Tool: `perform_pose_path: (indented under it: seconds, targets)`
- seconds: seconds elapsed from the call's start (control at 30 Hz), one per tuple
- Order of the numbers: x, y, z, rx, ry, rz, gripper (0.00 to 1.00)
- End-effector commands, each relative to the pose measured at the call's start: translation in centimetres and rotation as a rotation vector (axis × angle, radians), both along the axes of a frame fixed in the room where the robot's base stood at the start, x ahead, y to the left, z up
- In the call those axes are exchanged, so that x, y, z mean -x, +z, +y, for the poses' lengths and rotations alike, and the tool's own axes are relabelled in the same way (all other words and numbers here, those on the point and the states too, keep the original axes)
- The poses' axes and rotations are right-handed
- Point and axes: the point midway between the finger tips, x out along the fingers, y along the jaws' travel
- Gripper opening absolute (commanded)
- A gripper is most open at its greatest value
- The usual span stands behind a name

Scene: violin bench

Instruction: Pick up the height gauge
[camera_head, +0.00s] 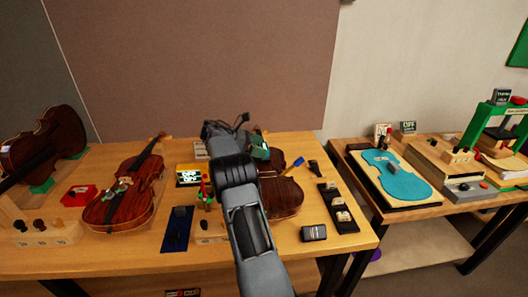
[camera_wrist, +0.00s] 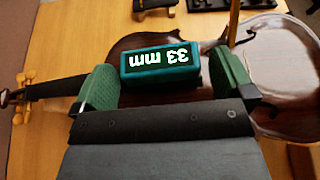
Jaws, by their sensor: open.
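The height gauge (camera_wrist: 160,64) appears in the wrist view as a small teal block with a dark face reading "33 mm" upside down. It is over the body of a dark brown violin (camera_wrist: 290,48); whether it touches the wood I cannot tell. My gripper (camera_wrist: 165,84) is open, with one green finger on each side of the gauge. The right finger is very close to it and a gap shows at the left finger. In the head view, my arm and gripper (camera_head: 256,150) cover part of this violin (camera_head: 284,195), and I cannot make out the gauge there.
Another violin (camera_head: 120,200) lies to the left on the wooden bench (camera_head: 120,268). A blue strip (camera_head: 177,230), a black tray (camera_head: 338,208) and a small dark block (camera_head: 313,233) lie near my arm. A second table with a blue violin-shaped plate (camera_head: 405,180) stands at the right.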

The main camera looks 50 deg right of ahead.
Motion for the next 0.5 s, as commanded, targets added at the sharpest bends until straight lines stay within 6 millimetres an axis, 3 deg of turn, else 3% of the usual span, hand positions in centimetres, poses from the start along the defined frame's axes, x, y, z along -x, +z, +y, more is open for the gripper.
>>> perform_pose_path:
  seconds: [0.23, 0.5]
  targets:
    - [2.0, -1.1, -2.4, 0.000, -0.002, 0.001, 1.00]
    - [2.5, -1.5, -2.9, 0.000, 0.000, 0.000, 1.00]
